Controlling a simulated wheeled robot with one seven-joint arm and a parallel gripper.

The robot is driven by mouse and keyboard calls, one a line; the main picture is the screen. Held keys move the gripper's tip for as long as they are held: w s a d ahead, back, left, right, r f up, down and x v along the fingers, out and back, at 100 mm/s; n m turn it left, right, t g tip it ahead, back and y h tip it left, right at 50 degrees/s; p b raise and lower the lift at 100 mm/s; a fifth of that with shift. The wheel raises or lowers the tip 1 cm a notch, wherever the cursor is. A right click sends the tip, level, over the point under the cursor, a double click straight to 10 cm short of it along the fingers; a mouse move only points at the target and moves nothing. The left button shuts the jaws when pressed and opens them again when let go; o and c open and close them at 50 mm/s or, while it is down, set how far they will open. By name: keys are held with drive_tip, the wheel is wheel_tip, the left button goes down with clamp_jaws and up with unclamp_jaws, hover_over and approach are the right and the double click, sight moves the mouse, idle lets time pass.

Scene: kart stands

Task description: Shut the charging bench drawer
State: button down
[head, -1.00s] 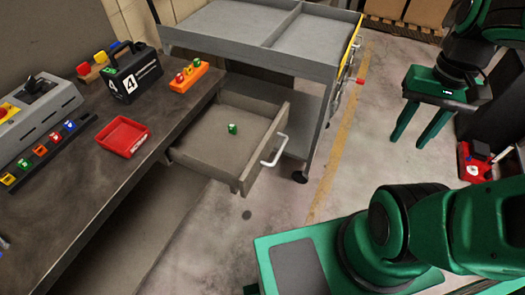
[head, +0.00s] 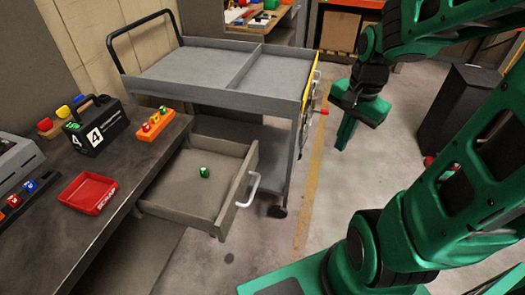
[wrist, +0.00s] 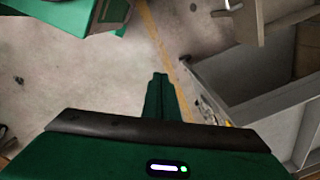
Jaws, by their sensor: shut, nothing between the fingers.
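The charging bench drawer (head: 191,212) stands pulled out from the bench (head: 112,202) in the head view, with a pale handle (head: 249,189) on its front. A small green cube (head: 204,172) lies inside it. My gripper (head: 344,137) hangs in the air to the right of the drawer and the cart, pointing down, its fingers together and empty. In the wrist view, my gripper (wrist: 160,82) is over the floor. Part of the drawer (wrist: 245,18) and its handle (wrist: 226,10) show at the top right, apart from the fingers.
A grey cart (head: 223,90) stands just behind the drawer, with a red knob (head: 323,112) at its right side. On the bench are a red tray (head: 88,194), an orange block holder (head: 154,126) and a black case (head: 98,130). Floor right of the drawer is clear.

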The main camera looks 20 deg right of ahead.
drive_tip(key=w+a+f+m+t+y, duration=0.1)
drive_tip(key=w+a+f+m+y, duration=0.2)
drive_tip(key=w+m, duration=0.35)
drive_tip(key=w+a+f+m+t, duration=0.1)
drive_tip(key=w+a+f+m, duration=0.2)
drive_tip(key=w+a+m, duration=0.35)
drive_tip(key=w+a+f+n, duration=0.1)
drive_tip(key=w+a+f, duration=0.3)
drive_tip(key=f, duration=0.5)
drive_tip(key=shift+w, duration=0.9)
